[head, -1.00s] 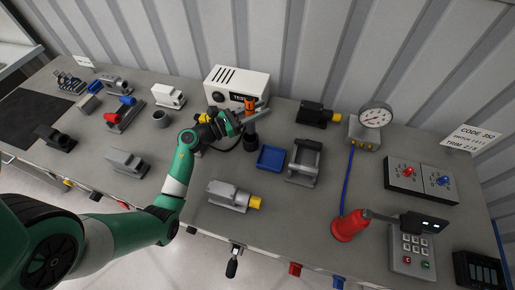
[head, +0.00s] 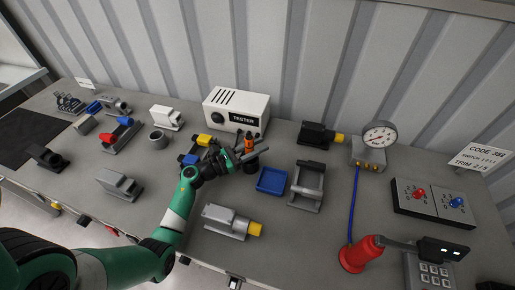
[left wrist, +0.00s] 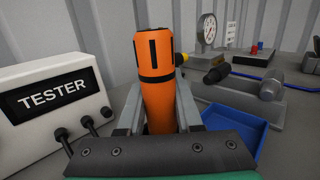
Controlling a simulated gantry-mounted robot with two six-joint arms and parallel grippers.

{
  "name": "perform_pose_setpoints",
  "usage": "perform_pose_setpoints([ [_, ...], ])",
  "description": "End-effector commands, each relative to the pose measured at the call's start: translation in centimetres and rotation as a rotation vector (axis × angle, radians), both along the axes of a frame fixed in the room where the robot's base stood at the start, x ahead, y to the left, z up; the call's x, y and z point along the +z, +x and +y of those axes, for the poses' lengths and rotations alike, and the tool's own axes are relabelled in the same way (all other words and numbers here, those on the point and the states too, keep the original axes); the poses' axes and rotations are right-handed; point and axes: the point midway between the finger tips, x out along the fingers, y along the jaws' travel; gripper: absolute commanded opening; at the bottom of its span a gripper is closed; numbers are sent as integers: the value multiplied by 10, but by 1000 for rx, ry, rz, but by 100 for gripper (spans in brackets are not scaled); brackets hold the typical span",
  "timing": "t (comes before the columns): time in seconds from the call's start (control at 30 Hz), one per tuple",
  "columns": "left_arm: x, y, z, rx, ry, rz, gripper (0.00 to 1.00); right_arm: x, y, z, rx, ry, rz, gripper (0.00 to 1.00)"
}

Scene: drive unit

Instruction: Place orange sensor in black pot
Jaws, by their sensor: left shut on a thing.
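The orange sensor (head: 249,145), a cylinder with black bands, stands upright in my left gripper (head: 247,153). In the left wrist view the sensor (left wrist: 157,85) sits between the two grey fingers, which are shut on it. A black pot (head: 252,164) is directly below the sensor, on the bench in front of the tester. The fingers hide part of the pot and the sensor's lower end, so I cannot tell whether that end is inside the pot. The pot is not visible in the wrist view. My right gripper is not in view.
The white tester (head: 236,108) stands just behind the gripper. A blue tray (head: 271,181) and a grey fixture (head: 306,187) are close on the right. A grey motor with a yellow tip (head: 229,222) lies in front. A grey cup (head: 158,140) stands to the left.

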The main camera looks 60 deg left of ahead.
Motion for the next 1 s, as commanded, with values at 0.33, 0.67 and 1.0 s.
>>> perform_pose_setpoints([
  [0.33, -2, 0, 0, 0, 0, 0, 63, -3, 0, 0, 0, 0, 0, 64],
  [0.67, 1, 0, 0, 0, 0, 0, 64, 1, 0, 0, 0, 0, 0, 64],
  [1.0, -4, -64, 0, 8, -3, 1, 64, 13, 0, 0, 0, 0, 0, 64],
])
